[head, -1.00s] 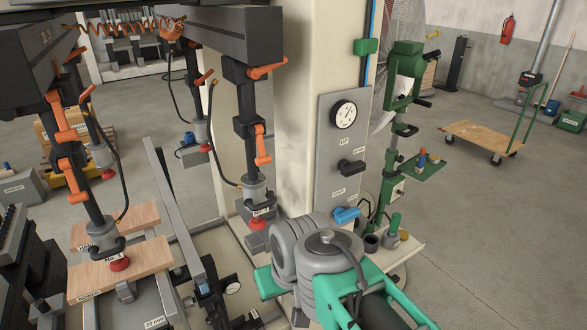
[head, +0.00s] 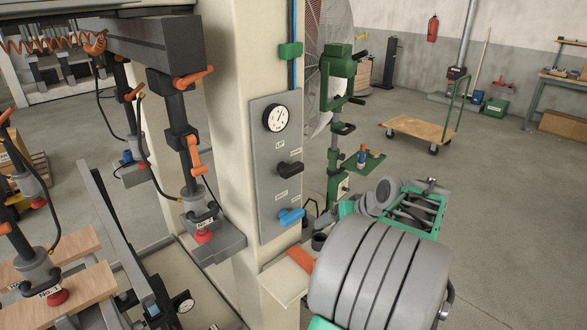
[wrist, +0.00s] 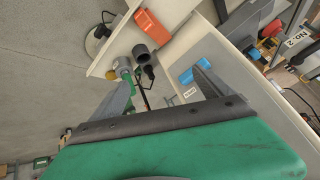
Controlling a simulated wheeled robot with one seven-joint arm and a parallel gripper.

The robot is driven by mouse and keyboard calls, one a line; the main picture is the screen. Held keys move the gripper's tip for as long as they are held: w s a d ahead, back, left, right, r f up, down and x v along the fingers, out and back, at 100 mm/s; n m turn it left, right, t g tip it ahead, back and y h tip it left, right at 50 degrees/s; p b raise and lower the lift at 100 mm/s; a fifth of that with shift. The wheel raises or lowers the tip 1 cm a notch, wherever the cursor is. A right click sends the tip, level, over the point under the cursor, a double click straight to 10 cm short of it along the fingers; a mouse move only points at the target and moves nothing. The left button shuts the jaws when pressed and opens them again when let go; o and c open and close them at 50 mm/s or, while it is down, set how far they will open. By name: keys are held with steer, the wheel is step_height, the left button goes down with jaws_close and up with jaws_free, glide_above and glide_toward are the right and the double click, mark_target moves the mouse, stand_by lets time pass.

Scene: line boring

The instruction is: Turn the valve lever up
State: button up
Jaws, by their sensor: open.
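A grey panel (head: 268,190) is fixed to the cream column and carries a round gauge, a black lever (head: 289,168) and, lower down, a blue lever (head: 290,216). Both handles point roughly sideways to the right; I cannot tell which is the valve lever from the small labels. In the wrist view the blue lever (wrist: 196,70) shows close to the right finger, and I cannot tell if they touch. My gripper (wrist: 165,75) is open and empty, its grey fingers apart. In the head view my own arm largely hides the gripper, right of the panel.
A cream shelf (head: 283,281) below the panel holds an orange object (head: 301,259) and dark cups (head: 319,240). A green drill-like stand (head: 338,130) is behind. Clamps on a frame (head: 196,205) are at left. A flat cart (head: 418,132) stands on open floor.

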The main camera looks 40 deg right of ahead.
steer(key=w+r+n+t, duration=0.2)
steer(key=w+r+n, duration=0.15)
steer(key=r, duration=0.25)
steer(key=n+t+y, duration=0.1)
steer(key=n+t, duration=0.3)
glide_toward(295, 168)
steer(key=w, duration=0.3)
steer(key=shift+m, duration=0.25)
steer(key=x, duration=0.2)
steer(key=p+x, duration=0.1)
steer(key=x, duration=0.2)
steer(key=p+x, duration=0.1)
steer(key=x, duration=0.1)
steer(key=shift+w+f, duration=0.1)
steer(key=shift+f, duration=0.4)
steer(key=shift+w+f, duration=0.25)
steer(key=shift+w, duration=0.05)
steer(key=shift+c, duration=0.2)
steer(key=c, duration=1.3)
